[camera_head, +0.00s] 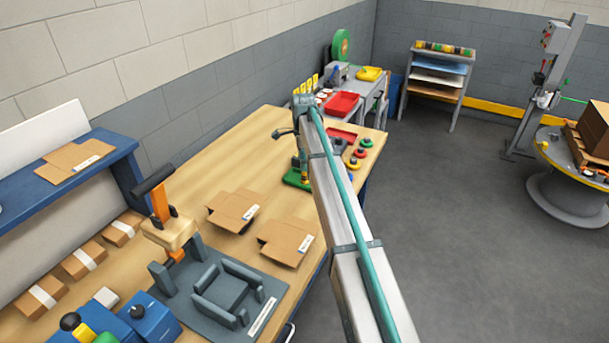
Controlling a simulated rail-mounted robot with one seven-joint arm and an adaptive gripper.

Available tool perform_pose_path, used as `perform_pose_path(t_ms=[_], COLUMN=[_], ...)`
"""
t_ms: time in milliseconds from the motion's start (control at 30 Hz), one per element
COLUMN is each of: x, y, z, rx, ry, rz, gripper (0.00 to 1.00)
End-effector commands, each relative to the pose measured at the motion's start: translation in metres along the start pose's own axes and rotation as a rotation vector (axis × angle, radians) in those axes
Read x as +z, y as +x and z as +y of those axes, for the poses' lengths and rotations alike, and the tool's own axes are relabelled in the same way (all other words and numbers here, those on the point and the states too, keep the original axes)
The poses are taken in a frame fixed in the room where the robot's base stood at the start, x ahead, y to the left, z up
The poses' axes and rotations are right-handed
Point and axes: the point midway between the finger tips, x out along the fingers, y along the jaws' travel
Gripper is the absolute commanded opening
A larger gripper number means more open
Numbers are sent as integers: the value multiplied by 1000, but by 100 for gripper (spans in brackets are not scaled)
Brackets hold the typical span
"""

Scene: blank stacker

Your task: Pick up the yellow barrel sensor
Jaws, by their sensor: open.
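I cannot pick out the yellow barrel sensor for sure. A small upright piece with a yellowish part (303,163) stands on a green base (295,180) on the wooden bench, partly hidden by my arm. My gripper (279,134) shows small and dark at the far end of my arm, above the bench and up and left of the green base. Its jaws are open, and I see nothing held in them.
The wooden bench (232,148) holds flat cardboard blanks (234,208), a grey fixture (225,290) and an orange-handled tool (160,205). Red, green and yellow round pieces (355,152) lie right of my arm. A red tray (341,104) sits beyond. Grey floor is open at right.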

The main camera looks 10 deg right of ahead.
Motion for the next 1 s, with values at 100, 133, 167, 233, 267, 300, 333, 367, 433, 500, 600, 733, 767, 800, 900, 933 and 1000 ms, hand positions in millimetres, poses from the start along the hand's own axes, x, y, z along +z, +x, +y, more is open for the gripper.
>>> perform_pose_path(t_ms=[100, 133, 167, 233, 267, 300, 333, 367, 433, 500, 600, 733, 767, 800, 900, 933, 1000], x=[-2, -2, -3, -4, -5, -6, -6, -6, -6, -6, -6, -6, -6, -6, -6, -6, -6], y=[6, 8, 10, 18, 22, 26, 30, 35, 44, 48, 51, 51, 51, 51, 51, 51, 51], z=[1, 2, 2, 3, 4, 4, 4, 4, 4, 3, 3, 3, 3, 3, 3, 3, 3], rx=[2, 2, 3, 2, 3, 3, 3, 2, 3, 1, 0, 0, 0, 0, 0, 0, 0], ry=[0, 0, 0, 0, 1, 1, 0, 0, 0, 0, 0, 0, 0, 0, 0, 0, 0], rz=[0, 0, 0, 0, 1, 1, 1, 0, 1, 0, 0, 0, 0, 0, 0, 0, 0], gripper=[60, 60, 60, 60, 60, 60, 60, 60, 60, 60, 60, 60, 57, 50, 33, 28, 17])
